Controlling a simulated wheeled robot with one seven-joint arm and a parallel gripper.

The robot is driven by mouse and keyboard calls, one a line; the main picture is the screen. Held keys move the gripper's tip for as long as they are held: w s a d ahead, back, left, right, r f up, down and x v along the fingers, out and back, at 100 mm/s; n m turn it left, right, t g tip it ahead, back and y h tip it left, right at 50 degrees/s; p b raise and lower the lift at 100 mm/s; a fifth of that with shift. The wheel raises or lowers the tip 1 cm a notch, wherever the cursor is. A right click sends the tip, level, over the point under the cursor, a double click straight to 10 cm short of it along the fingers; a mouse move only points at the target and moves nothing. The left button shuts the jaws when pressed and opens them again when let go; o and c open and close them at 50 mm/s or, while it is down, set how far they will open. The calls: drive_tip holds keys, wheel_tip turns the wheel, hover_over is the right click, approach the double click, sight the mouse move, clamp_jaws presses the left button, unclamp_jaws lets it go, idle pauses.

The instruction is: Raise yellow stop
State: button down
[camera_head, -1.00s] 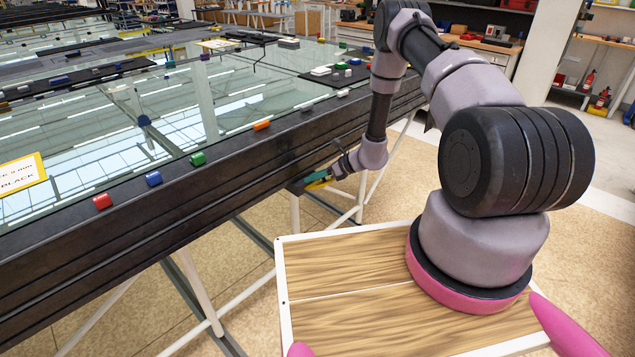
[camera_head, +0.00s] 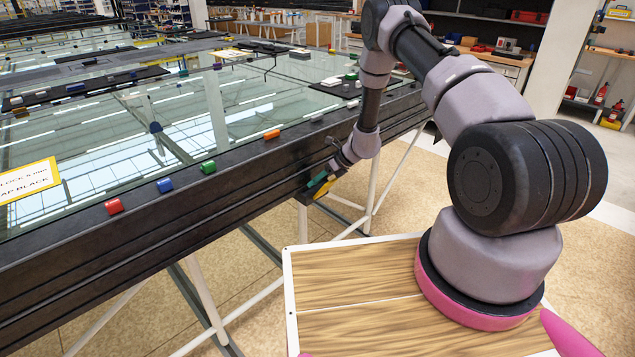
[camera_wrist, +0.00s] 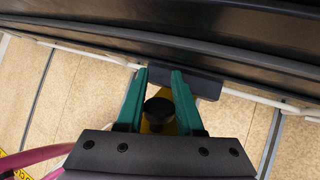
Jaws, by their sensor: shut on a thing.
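The yellow stop (camera_wrist: 170,127) is a small yellow piece with a black round knob (camera_wrist: 158,109) on it. In the wrist view it lies between the two teal fingers of my gripper (camera_wrist: 161,82), which is shut on it. The fingers hide much of the stop. In the head view my gripper (camera_head: 314,187) is at the outer side of the dark table edge, below the glass top, with a bit of yellow showing beside the teal fingers. A dark block (camera_wrist: 185,78) on the table's side is just beyond the fingertips.
The dark table rail (camera_head: 150,215) runs diagonally along my left. Red (camera_head: 114,206), blue (camera_head: 165,185), green (camera_head: 208,167) and orange (camera_head: 271,135) blocks sit along its top. White legs and braces (camera_head: 205,295) stand below. The floor right of the table is open.

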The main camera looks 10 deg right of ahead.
drive_tip(key=shift+d+f, duration=0.1)
drive_tip(key=c, duration=0.5)
unclamp_jaws()
drive_tip(key=shift+w+f, duration=0.1)
drive_tip(key=shift+f, duration=0.05)
drive_tip(key=shift+c, duration=0.2)
drive_tip(key=shift+r, duration=0.2)
drive_tip(key=v, duration=1)
drive_tip(key=shift+d+r, duration=0.2)
drive_tip(key=shift+d, duration=0.05)
drive_tip(key=shift+c, duration=0.3)
